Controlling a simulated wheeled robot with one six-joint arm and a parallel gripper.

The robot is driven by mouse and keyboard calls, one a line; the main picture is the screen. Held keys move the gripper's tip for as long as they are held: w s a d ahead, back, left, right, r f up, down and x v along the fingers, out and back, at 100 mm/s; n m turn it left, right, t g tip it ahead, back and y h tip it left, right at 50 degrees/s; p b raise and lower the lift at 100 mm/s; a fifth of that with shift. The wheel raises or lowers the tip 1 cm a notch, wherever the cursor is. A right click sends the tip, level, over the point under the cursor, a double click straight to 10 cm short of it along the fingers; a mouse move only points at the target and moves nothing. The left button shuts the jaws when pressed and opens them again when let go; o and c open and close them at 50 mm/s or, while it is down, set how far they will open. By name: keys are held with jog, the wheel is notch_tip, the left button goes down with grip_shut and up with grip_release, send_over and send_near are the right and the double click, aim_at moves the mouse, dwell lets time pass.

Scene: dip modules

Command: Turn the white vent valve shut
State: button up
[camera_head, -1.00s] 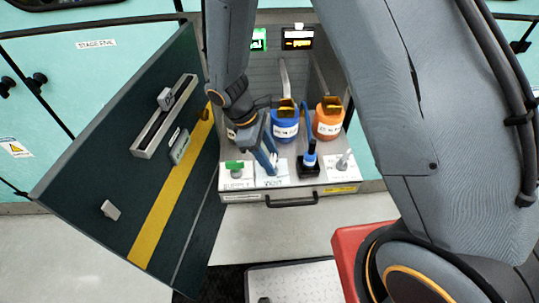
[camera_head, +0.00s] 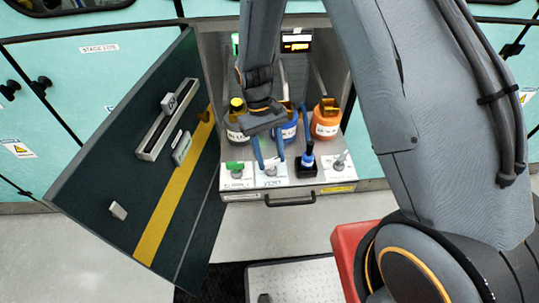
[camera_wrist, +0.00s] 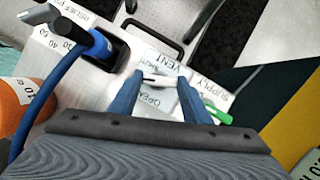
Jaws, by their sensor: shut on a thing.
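The white vent valve (camera_head: 271,167) stands on the grey tray's front panel, beside the green-handled supply valve (camera_head: 236,166). In the wrist view, the vent valve's white handle (camera_wrist: 157,79) spans crosswise between the fingertips of my gripper (camera_wrist: 159,76), with VENT and OPEN lettering around it. My gripper (camera_head: 268,162) points down from above and is shut on the handle, one blue finger at each end. The supply valve's green handle (camera_wrist: 221,116) lies just right of the fingers. The valve's stem is mostly hidden.
A black fitting with a blue hose (camera_head: 307,163) and a relief valve (camera_head: 341,161) stand to the right. Blue (camera_head: 288,129) and orange (camera_head: 325,121) bottles stand behind, with a yellow-capped bottle (camera_head: 237,125). The open dark door (camera_head: 130,165) bounds the left side.

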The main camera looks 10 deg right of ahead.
jog(key=m, duration=0.2)
jog(key=m+y, duration=0.1)
jog(key=m, duration=0.1)
jog(key=shift+d+y+p, duration=0.1)
jog(key=shift+y+p, duration=0.2)
jog(key=shift+m, duration=0.3)
jog(key=o, duration=1)
jog(key=shift+o, duration=0.2)
jog(key=b+v, duration=0.1)
jog(key=v, duration=0.7)
jog(key=shift+b, duration=0.35)
jog(key=shift+d, duration=0.15)
jog(key=s+d+r+t, duration=0.5)
jog(key=s+d+r, duration=0.5)
jog(key=d, duration=0.2)
jog(key=shift+s+d, duration=0.2)
jog(key=shift+s, duration=0.2)
